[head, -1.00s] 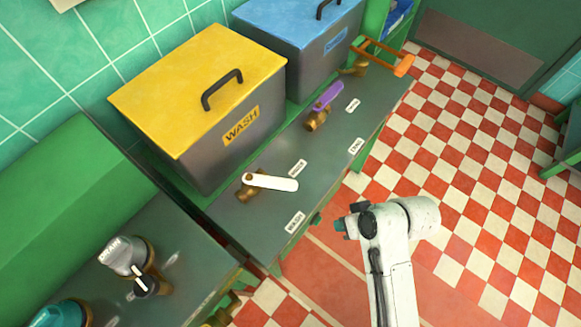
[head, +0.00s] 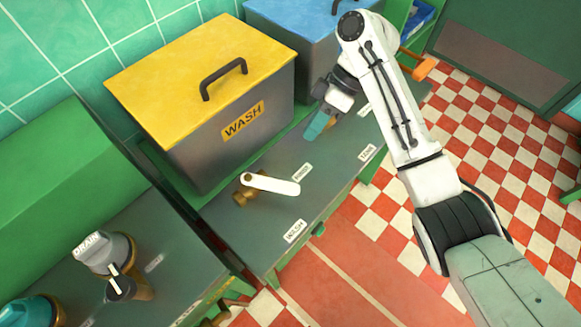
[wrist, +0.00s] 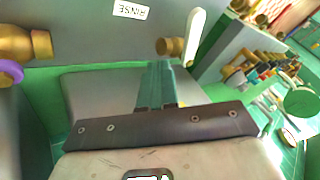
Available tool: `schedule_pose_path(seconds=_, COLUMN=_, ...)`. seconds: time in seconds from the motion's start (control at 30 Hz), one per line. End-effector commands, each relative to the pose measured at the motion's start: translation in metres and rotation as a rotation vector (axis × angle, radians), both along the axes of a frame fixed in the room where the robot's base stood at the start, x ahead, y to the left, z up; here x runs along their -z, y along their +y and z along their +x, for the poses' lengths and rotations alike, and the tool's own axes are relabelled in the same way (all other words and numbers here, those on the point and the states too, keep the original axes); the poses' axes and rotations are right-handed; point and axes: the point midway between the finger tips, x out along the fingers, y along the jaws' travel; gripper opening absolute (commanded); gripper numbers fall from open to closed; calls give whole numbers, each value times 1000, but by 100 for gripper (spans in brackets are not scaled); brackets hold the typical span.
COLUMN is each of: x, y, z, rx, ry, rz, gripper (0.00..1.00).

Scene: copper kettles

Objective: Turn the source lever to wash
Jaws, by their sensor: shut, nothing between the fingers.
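The white lever (head: 270,184) sits on a brass valve (head: 244,194) on the grey counter and points right, its tip just below the RINSE label (head: 302,173). The WASH label (head: 294,231) lies nearer the counter's front edge. The lever also shows in the wrist view (wrist: 196,36), with its brass valve (wrist: 170,46) beside it. My gripper (head: 317,126) is over the counter, up and to the right of the lever and apart from it. Its teal fingers (wrist: 158,86) are shut and empty in the wrist view.
A yellow-lidded tank (head: 205,80) marked WASH and a blue-lidded tank (head: 305,35) stand behind the counter. A purple-ringed brass fitting (wrist: 12,70) is at the wrist view's left. A DRAIN knob (head: 98,246) is at lower left.

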Motion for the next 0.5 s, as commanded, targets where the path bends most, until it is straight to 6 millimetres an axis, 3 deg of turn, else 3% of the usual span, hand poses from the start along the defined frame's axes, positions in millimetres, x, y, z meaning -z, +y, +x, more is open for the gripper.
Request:
schedule_pose_path(seconds=0.23, x=-15, y=-1, z=10, rx=-64, ry=2, rz=11, gripper=0)
schedule_pose_path(seconds=0.5, x=13, y=15, z=-5, rx=-65, ry=5, rz=12, gripper=0)
